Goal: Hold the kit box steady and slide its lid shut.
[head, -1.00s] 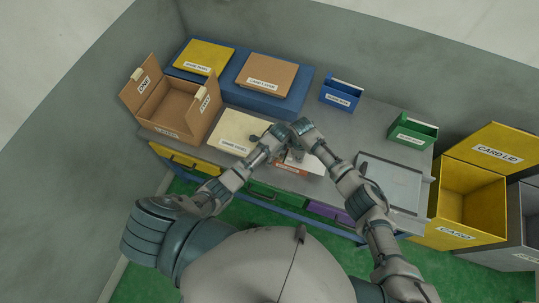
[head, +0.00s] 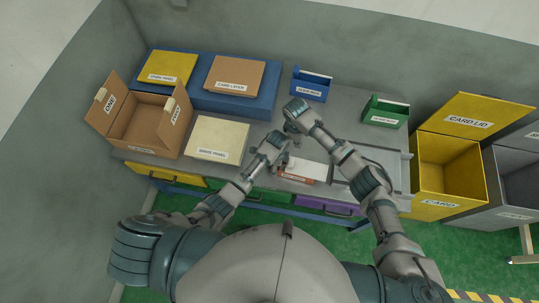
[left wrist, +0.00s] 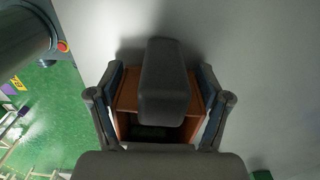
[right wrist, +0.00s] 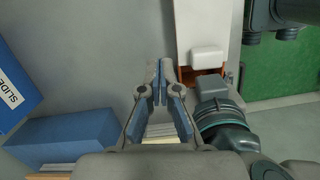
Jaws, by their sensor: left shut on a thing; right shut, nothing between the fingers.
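The kit box (head: 296,179) is an orange-brown box with a white lid (head: 310,168), lying on the bench. My left gripper (head: 284,159) is shut on the box at its left end; in the left wrist view the box (left wrist: 129,98) shows between the fingers, partly hidden by a dark grey block. In the right wrist view the lid (right wrist: 200,22) has a pale raised knob (right wrist: 207,57), and a dark opening shows beyond its edge. My right gripper (head: 291,131) is shut and empty, behind the box and apart from it.
A cream panel (head: 203,145) and an open cardboard box (head: 140,130) lie to the left. Blue (head: 309,88) and green (head: 384,113) bins stand behind. A grey tray (head: 392,158) is to the right, and a yellow card bin (head: 445,165) stands past the bench end.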

